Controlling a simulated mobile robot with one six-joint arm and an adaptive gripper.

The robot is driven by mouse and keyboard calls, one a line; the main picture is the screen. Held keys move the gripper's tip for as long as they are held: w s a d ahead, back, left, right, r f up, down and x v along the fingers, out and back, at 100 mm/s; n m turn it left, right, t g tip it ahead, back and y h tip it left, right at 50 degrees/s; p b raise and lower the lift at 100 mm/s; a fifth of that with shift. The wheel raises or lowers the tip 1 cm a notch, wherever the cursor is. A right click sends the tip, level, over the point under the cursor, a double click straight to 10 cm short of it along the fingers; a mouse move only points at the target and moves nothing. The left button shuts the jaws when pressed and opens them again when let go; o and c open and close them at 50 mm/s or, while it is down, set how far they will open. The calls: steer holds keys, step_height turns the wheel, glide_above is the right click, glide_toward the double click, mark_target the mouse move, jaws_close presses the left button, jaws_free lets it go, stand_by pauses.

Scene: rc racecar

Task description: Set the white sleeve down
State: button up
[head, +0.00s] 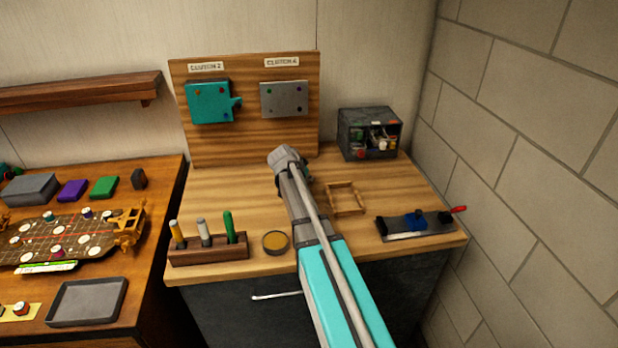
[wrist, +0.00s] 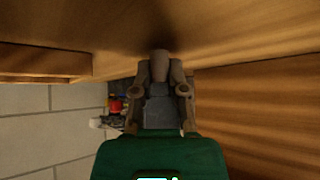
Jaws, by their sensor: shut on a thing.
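My gripper (wrist: 160,84) shows in the wrist view, its two fingers shut on a small rounded sleeve (wrist: 160,64). The sleeve is in shadow and looks greyish, so its white colour is hard to confirm. It points toward the wooden worktop (wrist: 215,32), close to it; I cannot tell whether they touch. In the head view my arm reaches over the middle of the worktop (head: 222,192), in front of the upright board. There the arm's end hides the fingers and the sleeve.
An empty wooden frame (head: 362,199) lies just right of my arm. A dark organizer (head: 352,134) stands at the back right. A tool rack (head: 208,254) and round tin (head: 275,243) sit at the front left, a clamp fixture (head: 415,223) at the right. The upright board (head: 245,115) bounds the back.

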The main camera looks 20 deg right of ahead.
steer(key=shift+r+p, duration=0.55)
steer(key=shift+r, duration=0.2)
steer(key=s+a+r+p, duration=0.2)
steer(key=s+r+p, duration=0.3)
steer(key=s, duration=0.1)
steer(key=s+a+r+p, duration=0.2)
steer(key=s+r+p, duration=0.4)
steer(key=s, duration=0.1)
steer(key=shift+a, duration=0.3)
steer(key=shift+d, duration=0.2)
